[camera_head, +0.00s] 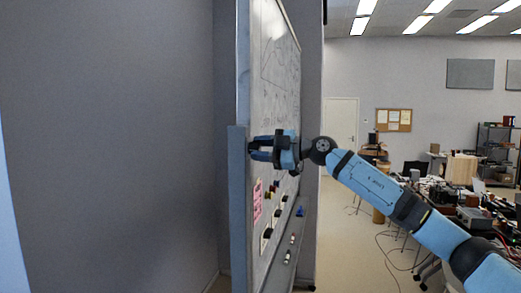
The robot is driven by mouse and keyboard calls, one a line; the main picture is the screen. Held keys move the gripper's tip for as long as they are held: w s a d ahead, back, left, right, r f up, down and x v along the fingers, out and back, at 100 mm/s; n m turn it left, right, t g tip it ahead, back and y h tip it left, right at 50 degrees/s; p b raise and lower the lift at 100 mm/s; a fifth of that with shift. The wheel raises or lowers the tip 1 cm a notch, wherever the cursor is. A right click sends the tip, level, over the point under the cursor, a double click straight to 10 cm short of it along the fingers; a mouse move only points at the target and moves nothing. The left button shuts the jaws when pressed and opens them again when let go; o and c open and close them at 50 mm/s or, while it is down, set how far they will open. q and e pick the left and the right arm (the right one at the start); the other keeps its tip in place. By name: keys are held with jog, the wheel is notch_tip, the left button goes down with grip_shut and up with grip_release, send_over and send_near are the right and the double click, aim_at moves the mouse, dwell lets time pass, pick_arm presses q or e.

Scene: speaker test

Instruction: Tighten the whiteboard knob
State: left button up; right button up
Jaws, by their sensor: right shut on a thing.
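The whiteboard (277,62) stands at a steep angle to me, with drawings on its white face and a blue-grey frame post (237,195) at its near edge. My right gripper (257,149) reaches in from the right and points left at this near edge. Its fingers are closed around the small dark knob (251,147) at the post; the fingers hide most of the knob. My left gripper is not in view.
A pink sheet (257,201) and several small magnets are on the board's lower part. A tray (285,246) with markers runs along its bottom. A grey wall (110,140) is left. Cluttered tables (470,215) stand right; some floor between is clear.

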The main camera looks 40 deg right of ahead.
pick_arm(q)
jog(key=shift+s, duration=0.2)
pick_arm(e)
jog(key=shift+m, duration=0.8)
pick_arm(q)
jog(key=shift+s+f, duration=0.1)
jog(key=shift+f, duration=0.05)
pick_arm(e)
jog(key=o, duration=0.9)
jog(key=shift+s+d, duration=0.1)
jog(key=shift+s+d+f, duration=0.1)
jog(key=shift+s+d, duration=0.1)
pick_arm(q)
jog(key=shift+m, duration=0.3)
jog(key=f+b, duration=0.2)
jog(key=b, duration=0.1)
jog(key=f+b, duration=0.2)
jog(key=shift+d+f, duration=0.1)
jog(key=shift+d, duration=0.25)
pick_arm(e)
jog(key=v, duration=1.3)
